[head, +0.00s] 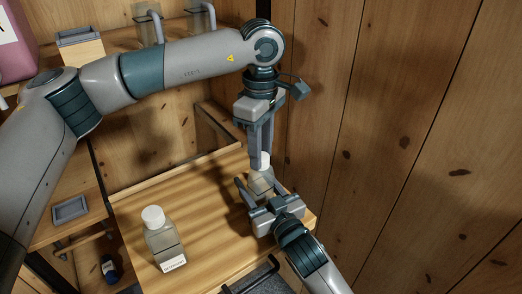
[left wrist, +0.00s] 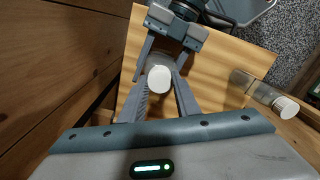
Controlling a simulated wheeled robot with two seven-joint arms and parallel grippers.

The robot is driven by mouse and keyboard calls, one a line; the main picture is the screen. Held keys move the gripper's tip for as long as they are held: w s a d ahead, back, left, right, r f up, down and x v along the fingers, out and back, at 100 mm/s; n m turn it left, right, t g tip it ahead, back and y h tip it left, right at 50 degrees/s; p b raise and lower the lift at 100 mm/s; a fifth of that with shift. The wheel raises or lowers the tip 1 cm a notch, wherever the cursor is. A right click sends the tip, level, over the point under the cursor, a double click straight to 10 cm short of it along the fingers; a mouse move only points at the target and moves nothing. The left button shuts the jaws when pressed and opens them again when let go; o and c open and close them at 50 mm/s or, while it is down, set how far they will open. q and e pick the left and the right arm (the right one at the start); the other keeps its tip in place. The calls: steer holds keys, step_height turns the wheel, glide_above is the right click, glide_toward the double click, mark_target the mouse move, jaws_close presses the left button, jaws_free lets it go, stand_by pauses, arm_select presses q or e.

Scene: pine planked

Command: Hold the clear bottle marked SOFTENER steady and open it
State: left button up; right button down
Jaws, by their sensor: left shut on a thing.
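A clear bottle (head: 259,184) with a white cap (left wrist: 159,79) stands near the right edge of the wooden top. My left gripper (head: 260,164) points down from above and is shut on the cap. My right gripper (head: 255,178) comes in from the lower right, with one finger on each side of the bottle's body; whether they press on it I cannot tell. Its fingers also show in the left wrist view (left wrist: 162,68). No label shows on this bottle. A second clear bottle (head: 160,243) with a white cap and a label too small to read stands at the left front.
The plank wall (head: 400,130) stands close on the right. A pink container (head: 15,45) and a grey tray (head: 80,36) are at the upper left. Another small tray (head: 70,209) and a dark blue bottle (head: 109,268) lie lower left. The wooden top (head: 190,195) is clear between the two bottles.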

arm_select(q)
steer(key=n, duration=1.7)
steer(key=shift+n, duration=0.4)
steer(key=n, duration=0.7)
steer(key=shift+r, duration=0.1)
steer(key=shift+r, duration=0.5)
steer(key=shift+r, duration=0.35)
steer(key=shift+r, duration=0.25)
